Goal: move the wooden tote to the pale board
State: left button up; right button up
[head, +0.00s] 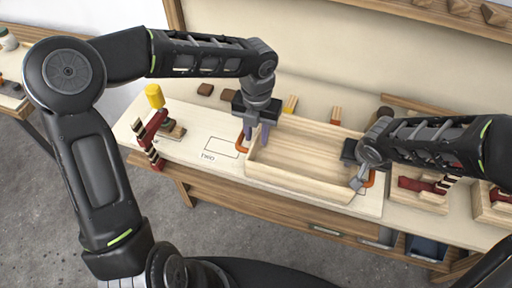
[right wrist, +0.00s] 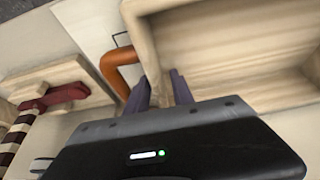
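The wooden tote (head: 300,153) is a shallow, open, empty box with an orange handle at each end. My right gripper (head: 357,184) is at the right end by the right handle (head: 369,178). In the right wrist view my right gripper's fingers (right wrist: 160,87) straddle the tote wall (right wrist: 150,40) beside the orange handle (right wrist: 120,68); whether they press is unclear.
A yellow-topped object (head: 154,96) and a dark red clamp-like piece (head: 152,135) stand at the board's left. Wooden blocks (head: 290,104) lie behind the tote. A wooden holder with a red piece (head: 420,187) stands to its right. The pale board's middle is clear.

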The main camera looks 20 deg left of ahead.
pick_arm(q)
jog(key=shift+r, duration=2.25)
pick_arm(e)
jog(key=v, duration=1.2)
